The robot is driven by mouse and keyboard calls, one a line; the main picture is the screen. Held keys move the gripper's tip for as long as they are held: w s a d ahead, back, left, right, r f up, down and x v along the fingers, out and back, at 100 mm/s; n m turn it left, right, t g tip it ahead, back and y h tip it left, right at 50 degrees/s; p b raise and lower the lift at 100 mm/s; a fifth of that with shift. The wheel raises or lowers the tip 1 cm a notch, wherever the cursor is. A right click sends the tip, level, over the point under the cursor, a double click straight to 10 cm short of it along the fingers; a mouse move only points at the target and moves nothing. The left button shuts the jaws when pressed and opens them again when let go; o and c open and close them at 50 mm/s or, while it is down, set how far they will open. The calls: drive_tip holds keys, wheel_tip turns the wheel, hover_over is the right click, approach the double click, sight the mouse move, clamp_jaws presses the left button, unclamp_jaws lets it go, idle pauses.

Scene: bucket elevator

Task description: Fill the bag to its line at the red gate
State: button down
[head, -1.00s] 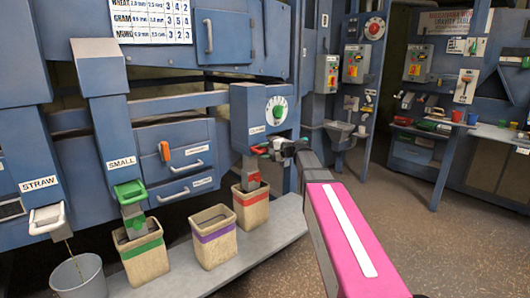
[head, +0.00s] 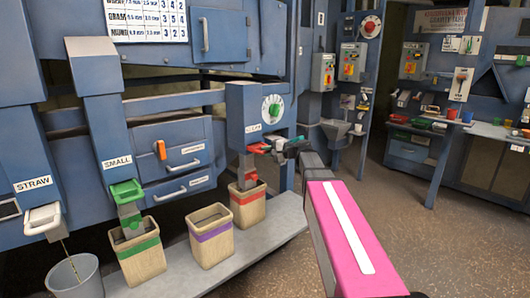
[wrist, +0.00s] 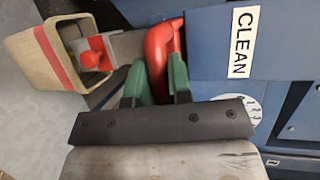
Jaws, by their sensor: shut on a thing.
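The red gate handle (wrist: 158,45) sits on the blue spout marked CLEAN (head: 253,127). My gripper (wrist: 160,85) has its green fingers on both sides of the red handle and is shut on it. In the head view my gripper (head: 281,146) is small, at the spout's front. The bag with the red band (head: 248,203) stands upright below this spout, and its open mouth also shows in the wrist view (wrist: 30,55). The grain level and fill line inside it cannot be made out.
Bags with a purple band (head: 212,236) and a green band (head: 137,254) stand to the left on a grey ledge (head: 270,235). A grey bucket (head: 76,277) is under the STRAW spout (head: 42,217). The floor to the right is open.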

drive_tip(key=c, duration=1.1)
unclamp_jaws()
drive_tip(key=shift+o, duration=0.2)
drive_tip(key=shift+d, duration=0.1)
drive_tip(key=v, duration=1)
drive_tip(key=shift+s+d, duration=0.25)
